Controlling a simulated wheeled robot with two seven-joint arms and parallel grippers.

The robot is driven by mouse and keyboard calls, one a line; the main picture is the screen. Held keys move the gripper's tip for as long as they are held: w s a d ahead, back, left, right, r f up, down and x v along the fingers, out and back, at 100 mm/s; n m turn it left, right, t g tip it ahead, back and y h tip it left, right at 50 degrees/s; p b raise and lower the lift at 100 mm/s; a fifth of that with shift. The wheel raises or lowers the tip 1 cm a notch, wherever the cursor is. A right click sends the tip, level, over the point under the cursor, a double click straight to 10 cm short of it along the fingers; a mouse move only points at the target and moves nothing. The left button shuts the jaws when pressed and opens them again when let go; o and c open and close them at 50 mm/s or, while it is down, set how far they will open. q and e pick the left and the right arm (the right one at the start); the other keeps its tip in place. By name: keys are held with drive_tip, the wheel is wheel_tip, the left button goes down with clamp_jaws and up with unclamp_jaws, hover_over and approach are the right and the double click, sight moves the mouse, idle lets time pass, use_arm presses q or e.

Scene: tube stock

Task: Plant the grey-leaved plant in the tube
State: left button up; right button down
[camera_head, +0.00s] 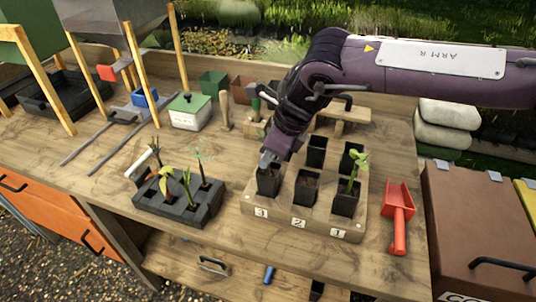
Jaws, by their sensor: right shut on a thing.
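A plant with pale grey-green leaves (201,158) stands at the back right of the black cell tray (178,222), among several other seedlings. A wooden rack (290,221) holds black square tubes in two rows, with labels 3, 2 and 1 along its front. My right gripper (267,163) points down at the mouth of the front left tube (268,184), by label 3. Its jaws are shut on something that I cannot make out. The front middle tube (306,188) shows brown fill. A leafy green plant (356,165) rises at the front right tube (345,201). My left gripper is out of view.
A red scoop (399,222) lies right of the rack. A white box with a green lid (189,111), a wooden tool (225,110) and small pots (213,84) stand behind. My right arm covers part of the rack's back row.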

drive_tip(key=c, duration=1.5)
unclamp_jaws()
drive_tip(key=c, duration=0.5)
drive_tip(key=shift+o, duration=0.2)
drive_tip(key=shift+r+p, duration=3.4)
drive_tip(key=shift+r, duration=1.1)
